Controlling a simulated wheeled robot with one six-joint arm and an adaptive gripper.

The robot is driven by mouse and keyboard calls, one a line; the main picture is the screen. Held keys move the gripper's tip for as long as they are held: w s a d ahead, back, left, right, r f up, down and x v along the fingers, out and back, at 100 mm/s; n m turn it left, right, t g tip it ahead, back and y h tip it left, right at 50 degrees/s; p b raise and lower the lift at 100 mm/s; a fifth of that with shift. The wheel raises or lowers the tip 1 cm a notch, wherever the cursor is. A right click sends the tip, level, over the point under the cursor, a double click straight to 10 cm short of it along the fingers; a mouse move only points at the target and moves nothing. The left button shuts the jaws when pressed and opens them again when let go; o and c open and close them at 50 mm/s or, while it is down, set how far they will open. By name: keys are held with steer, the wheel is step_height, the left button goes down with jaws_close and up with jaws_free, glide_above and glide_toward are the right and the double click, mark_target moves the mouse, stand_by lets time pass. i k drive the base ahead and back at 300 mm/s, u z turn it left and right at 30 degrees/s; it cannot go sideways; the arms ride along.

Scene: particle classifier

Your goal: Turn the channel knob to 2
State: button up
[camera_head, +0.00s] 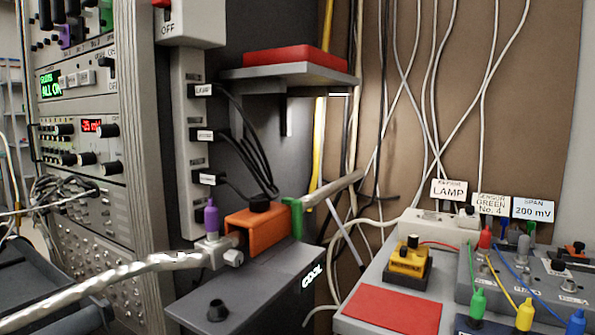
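No knob carries a readable channel label, so I cannot tell which is the channel knob. A rack module with a red display (91,125) has black knobs, including an upper right knob (107,131) and a lower right knob (112,168); their settings are too small to read. Other black knobs are on the orange block (258,206), the yellow box (412,241) and the dark box marked COOL (217,309). My gripper is not in view.
A foil-wrapped tube (125,272) crosses the lower left in front of the rack (128,75). Black plugs and cables hang from the power strip (190,130). A shelf (290,77) juts out above. Cabled grey boxes (540,270) and a red pad (392,309) are at right.

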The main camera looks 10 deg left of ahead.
mark_target(88, 158)
steer(key=u, duration=1.85)
steer(key=k, duration=0.5)
steer(key=u, duration=1.75)
steer(key=i, duration=1.15)
steer(key=z, duration=1.35)
